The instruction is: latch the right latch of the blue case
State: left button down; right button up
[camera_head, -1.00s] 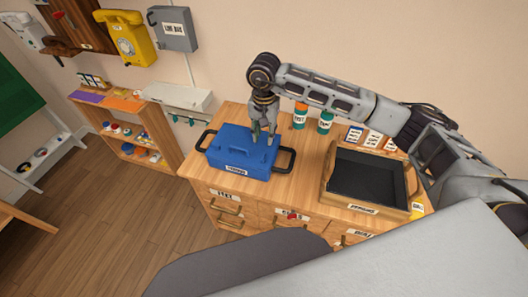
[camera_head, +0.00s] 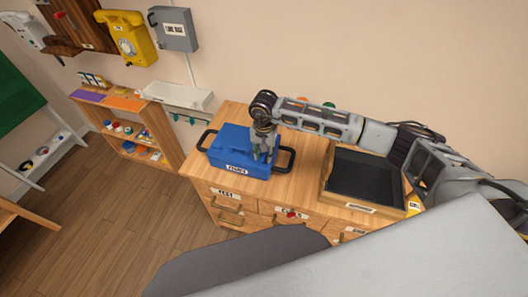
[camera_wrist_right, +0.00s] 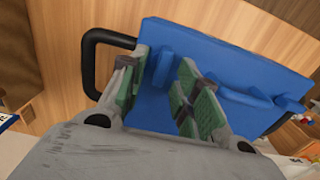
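The blue case (camera_head: 228,148) sits on the wooden cabinet top with a black handle at each end and a white label on its front. Its blue lid also fills much of the right wrist view (camera_wrist_right: 225,52). My right gripper (camera_head: 262,153) is low over the right part of the case, and its arm hides part of the lid. In the right wrist view its green-padded fingers (camera_wrist_right: 160,95) are apart over the case. A small raised blue block (camera_wrist_right: 163,68), perhaps a latch, shows near the left finger. Contact is unclear. My left gripper is out of view.
A dark tray with a wooden rim (camera_head: 345,206) stands right of the case, with a strip of cabinet top (camera_head: 305,172) between them. Bottles behind my arm are mostly hidden. A yellow phone (camera_head: 128,38) and a grey box (camera_head: 174,29) hang on the wall.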

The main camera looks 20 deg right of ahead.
jog(key=shift+c, duration=0.2)
grip_shut()
